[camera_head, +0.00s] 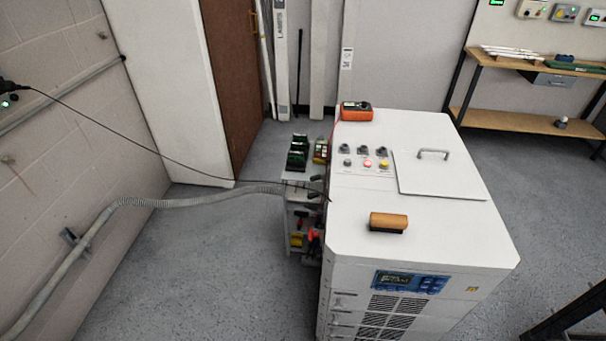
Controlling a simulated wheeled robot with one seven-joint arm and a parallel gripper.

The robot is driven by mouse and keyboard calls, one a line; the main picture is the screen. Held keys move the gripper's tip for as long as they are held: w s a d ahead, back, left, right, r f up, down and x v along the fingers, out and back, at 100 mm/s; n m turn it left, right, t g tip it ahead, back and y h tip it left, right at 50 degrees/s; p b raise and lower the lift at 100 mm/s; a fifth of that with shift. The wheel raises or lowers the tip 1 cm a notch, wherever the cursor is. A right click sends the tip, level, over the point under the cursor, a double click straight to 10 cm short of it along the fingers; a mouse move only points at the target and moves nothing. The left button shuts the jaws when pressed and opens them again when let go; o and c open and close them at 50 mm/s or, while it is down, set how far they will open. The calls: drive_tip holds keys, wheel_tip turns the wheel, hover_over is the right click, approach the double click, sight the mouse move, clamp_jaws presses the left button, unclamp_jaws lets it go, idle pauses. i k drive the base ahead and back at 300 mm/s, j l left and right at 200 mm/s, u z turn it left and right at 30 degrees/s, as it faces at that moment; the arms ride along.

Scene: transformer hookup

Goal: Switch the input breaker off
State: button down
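A white transformer cabinet (440,232) stands on the floor right of centre. Its top carries a row of dark rotary-looking switches (363,149) and below them grey, red and yellow round buttons (367,163). A blue panel with a display (411,282) is on its front face. At its left side are dark fittings (318,179) where a black cable ends; they are too small to read. I cannot tell which part is the input breaker or its position. My gripper is not in view.
An orange meter (356,111), a wooden-backed brush (388,222) and a handled lid (436,170) are on the cabinet top. Green-and-black blocks (298,150) stand on a small side stand. A grey hose (200,199) and cable run to the left wall. A workbench (540,67) stands at back right.

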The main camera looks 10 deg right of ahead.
sight(311, 206)
drive_tip(key=i+j+z, duration=0.25)
drive_tip(key=i, duration=0.25)
drive_tip(key=i+j+z, duration=0.2)
drive_tip(key=i, duration=0.25)
drive_tip(key=i+l, duration=0.05)
